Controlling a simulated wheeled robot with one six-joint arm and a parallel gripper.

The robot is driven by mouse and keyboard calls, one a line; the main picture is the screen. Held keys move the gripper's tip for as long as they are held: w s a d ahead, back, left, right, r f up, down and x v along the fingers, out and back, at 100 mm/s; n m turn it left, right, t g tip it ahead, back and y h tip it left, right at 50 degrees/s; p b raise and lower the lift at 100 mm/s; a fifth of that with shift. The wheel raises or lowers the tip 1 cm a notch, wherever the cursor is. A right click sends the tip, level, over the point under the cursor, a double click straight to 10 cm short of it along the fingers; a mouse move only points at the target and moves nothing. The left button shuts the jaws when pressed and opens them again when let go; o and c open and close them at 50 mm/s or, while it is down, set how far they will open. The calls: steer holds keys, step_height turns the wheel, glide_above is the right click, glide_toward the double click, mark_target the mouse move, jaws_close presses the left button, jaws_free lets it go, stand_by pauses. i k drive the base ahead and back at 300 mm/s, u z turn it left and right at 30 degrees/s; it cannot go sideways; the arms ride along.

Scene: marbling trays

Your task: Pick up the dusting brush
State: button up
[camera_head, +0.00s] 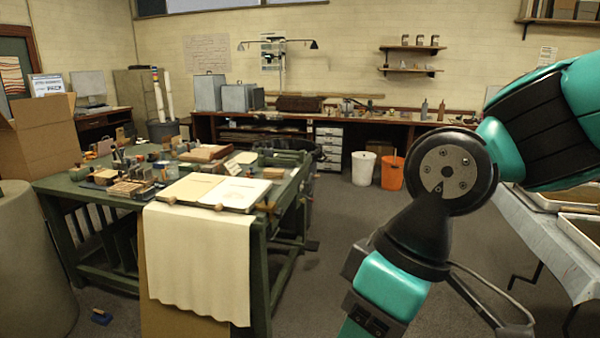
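I cannot make out a dusting brush for certain. Many small tools and blocks crowd the green workbench (262,235) at the left, too small to tell apart. My teal and black arm fills the right side of the view and runs out of the bottom edge. My gripper is not in view.
A cream cloth (196,262) hangs over the workbench's front. A cardboard box (40,140) stands at the left. White (363,168) and orange (392,173) bins stand by the back bench. A covered table (545,240) with trays is at the right. The middle floor is clear.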

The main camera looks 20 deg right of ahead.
mark_target(279, 174)
steer(key=z, duration=0.65)
steer(key=i, duration=1.15)
steer(key=z, duration=0.5)
steer(key=i, duration=1.15)
steer(key=u, duration=0.85)
steer(key=i, duration=0.75)
steer(key=u, duration=1.2)
steer(key=i, duration=0.4)
steer(key=u, duration=0.35)
